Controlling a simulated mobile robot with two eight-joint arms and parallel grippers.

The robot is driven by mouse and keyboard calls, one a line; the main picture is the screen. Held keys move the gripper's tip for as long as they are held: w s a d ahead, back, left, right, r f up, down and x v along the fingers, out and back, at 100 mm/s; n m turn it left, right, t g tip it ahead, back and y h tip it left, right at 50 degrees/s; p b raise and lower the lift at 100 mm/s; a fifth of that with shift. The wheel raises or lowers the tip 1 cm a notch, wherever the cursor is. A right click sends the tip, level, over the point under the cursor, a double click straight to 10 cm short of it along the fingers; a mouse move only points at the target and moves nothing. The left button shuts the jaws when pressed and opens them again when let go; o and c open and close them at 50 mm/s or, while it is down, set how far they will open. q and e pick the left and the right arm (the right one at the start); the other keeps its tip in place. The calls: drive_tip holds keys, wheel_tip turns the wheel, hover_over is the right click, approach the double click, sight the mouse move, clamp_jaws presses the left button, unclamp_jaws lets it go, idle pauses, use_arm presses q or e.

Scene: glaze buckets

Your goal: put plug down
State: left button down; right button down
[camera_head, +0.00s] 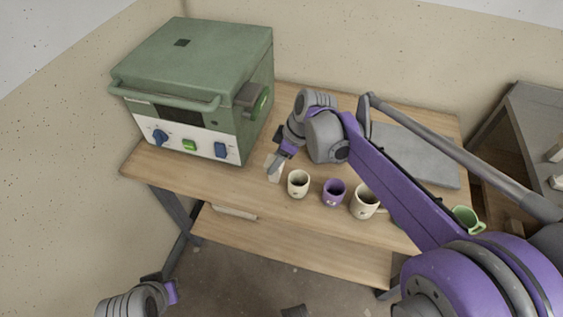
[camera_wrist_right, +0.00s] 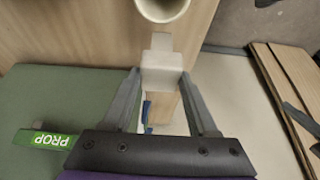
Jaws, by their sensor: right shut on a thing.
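My right gripper (camera_head: 273,168) is over the wooden table, just right of the kiln's front corner and left of the mugs. It is shut on the plug, a small pale block with a narrower end. In the right wrist view, the plug (camera_wrist_right: 162,72) sits between the two grey fingers, with its narrow end pointing toward a cream mug. I cannot tell whether the plug touches the table top. Part of my left arm's end shows at the lower left, below the table; its fingers are not clear.
The green kiln (camera_head: 195,65) stands on the table's left; its green PROP tag (camera_wrist_right: 45,139) shows in the wrist view. A cream mug (camera_head: 298,185), a purple mug (camera_head: 334,193) and another cream mug (camera_head: 364,202) stand close by. A grey slab (camera_head: 415,152) lies behind my arm.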

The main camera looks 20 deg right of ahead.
drive_tip(key=shift+w+f+b, duration=0.1)
drive_tip(key=shift+f+b, duration=0.2)
drive_tip(key=shift+f, duration=2.25)
drive_tip(key=shift+f, duration=0.1)
drive_tip(key=shift+c, duration=0.9)
unclamp_jaws()
drive_tip(key=shift+r, duration=0.25)
drive_tip(key=p+v, duration=0.2)
drive_tip(key=v, duration=0.9)
drive_tip(key=s+f+m+h, duration=0.1)
drive_tip(key=s+f+m, duration=0.2)
drive_tip(key=s, duration=0.3)
drive_tip(key=s+f+m+t+h, duration=0.1)
drive_tip(key=s+f+m, duration=0.2)
drive_tip(key=s, duration=0.4)
drive_tip(key=s+f+m+t+h, duration=0.1)
drive_tip(key=s+f+m, duration=0.2)
drive_tip(key=s+m, duration=0.2)
drive_tip(key=shift+s+f+h, duration=0.4)
drive_tip(key=shift+s, duration=0.45)
